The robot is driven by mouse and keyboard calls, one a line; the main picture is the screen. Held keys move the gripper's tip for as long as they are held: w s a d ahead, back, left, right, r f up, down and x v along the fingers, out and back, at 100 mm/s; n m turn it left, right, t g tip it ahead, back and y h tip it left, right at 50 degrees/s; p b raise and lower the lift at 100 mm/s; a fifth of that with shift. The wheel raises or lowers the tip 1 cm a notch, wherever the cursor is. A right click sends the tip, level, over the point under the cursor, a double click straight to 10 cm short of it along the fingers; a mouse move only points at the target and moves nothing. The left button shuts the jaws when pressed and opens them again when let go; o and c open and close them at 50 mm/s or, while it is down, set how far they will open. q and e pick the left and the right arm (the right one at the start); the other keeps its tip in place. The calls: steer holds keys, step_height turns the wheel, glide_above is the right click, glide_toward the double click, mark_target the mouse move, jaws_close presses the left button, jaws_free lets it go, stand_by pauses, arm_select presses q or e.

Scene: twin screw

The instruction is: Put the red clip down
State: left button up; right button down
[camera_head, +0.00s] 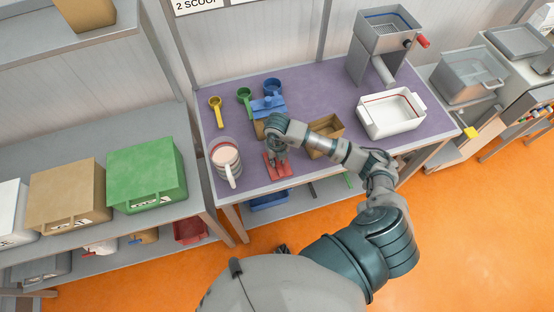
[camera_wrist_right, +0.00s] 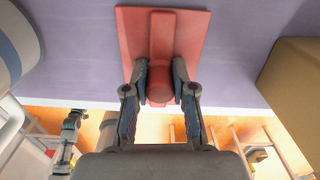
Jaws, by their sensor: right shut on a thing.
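The red clip (camera_head: 279,168) is at the front edge of the purple-topped table in the head view. In the right wrist view the red clip (camera_wrist_right: 190,30) shows as a flat plate with a raised round grip. My right gripper (camera_head: 277,153) is above it, and its fingers (camera_wrist_right: 160,82) are closed on both sides of that grip. The clip looks flat and low over the tabletop; I cannot tell if it touches. The gripper hides part of it. My left gripper is not in view.
A white pitcher (camera_head: 226,160) stands left of the clip, and a tan box (camera_head: 325,137) stands to its right. Behind are a blue clip-like piece (camera_head: 268,105), green (camera_head: 244,96) and yellow scoops (camera_head: 215,104). A white tray (camera_head: 391,115) sits at the right.

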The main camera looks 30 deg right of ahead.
steer(key=shift+f, duration=0.3)
steer(key=shift+a, duration=0.3)
steer(key=c, duration=1)
jaws_free()
steer(key=shift+a, duration=0.1)
steer(key=shift+o, duration=0.2)
steer(key=shift+r, duration=0.1)
steer(key=shift+d, duration=0.25)
steer(key=r, duration=1.1)
steer(key=shift+a+r, duration=0.2)
steer(key=shift+r, duration=0.2)
steer(key=shift+d+r, duration=0.15)
